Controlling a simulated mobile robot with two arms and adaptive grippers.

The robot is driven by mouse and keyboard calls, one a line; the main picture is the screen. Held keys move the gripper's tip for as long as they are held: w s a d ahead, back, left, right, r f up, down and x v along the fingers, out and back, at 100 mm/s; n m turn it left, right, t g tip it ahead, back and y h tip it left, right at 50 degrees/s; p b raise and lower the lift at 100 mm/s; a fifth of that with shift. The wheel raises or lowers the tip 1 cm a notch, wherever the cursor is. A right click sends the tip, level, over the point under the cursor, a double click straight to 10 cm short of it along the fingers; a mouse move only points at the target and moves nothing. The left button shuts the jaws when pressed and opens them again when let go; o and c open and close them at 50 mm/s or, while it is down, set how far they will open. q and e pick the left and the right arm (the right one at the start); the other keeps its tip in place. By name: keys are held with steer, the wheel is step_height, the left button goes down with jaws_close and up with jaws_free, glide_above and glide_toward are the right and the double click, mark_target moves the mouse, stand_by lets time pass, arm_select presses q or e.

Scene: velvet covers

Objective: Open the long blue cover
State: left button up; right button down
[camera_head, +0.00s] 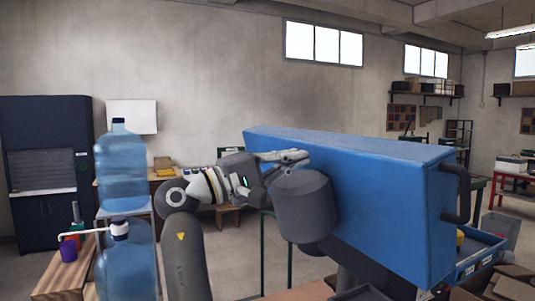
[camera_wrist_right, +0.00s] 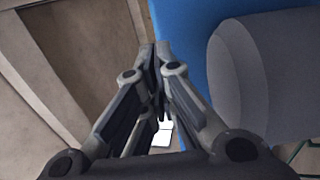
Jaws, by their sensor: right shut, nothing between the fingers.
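The long blue cover (camera_head: 385,200) fills the middle and right of the head view as a large slab, sloping down toward the right. Its broad face is turned toward my arm, and a dark handle (camera_head: 463,193) is on its right end. My right gripper (camera_head: 303,157) is shut and empty, close to the cover's face near its far left end. In the right wrist view the shut fingers (camera_wrist_right: 158,55) lie beside the blue surface (camera_wrist_right: 185,25). I cannot tell whether they touch it. My left gripper is not in view.
A dark grey rounded body (camera_head: 303,203) is in front of the cover, below my right gripper. A blue tray (camera_head: 478,262) lies beyond the cover's lower right end. Large water bottles (camera_head: 120,170) and a purple cup (camera_head: 68,250) stand at the left.

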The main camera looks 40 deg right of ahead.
steer(key=p, duration=0.2)
glide_toward(343, 138)
steer(key=shift+s+d+r, duration=0.1)
steer(key=shift+s+d, duration=0.25)
steer(key=shift+d, duration=0.4)
steer(key=shift+y, duration=0.4)
steer(key=d+r+p, duration=0.1)
steer(key=d+r, duration=0.1)
steer(key=s+d+r+p, duration=0.1)
steer(key=shift+s+d+r+p, duration=0.15)
steer(key=shift+d+r+p, duration=0.2)
steer(key=shift+r, duration=0.05)
steer(key=d, duration=0.1)
steer(key=d+y+p, duration=0.1)
steer(key=s+d+r+p, duration=0.1)
steer(key=shift+d+t+y, duration=0.2)
steer(key=shift+t+y, duration=0.1)
steer(key=shift+t, duration=0.1)
steer(key=shift+s+d, duration=0.1)
steer(key=shift+d, duration=0.15)
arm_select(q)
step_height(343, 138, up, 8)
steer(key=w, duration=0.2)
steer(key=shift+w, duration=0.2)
arm_select(e)
steer(key=shift+f, duration=0.1)
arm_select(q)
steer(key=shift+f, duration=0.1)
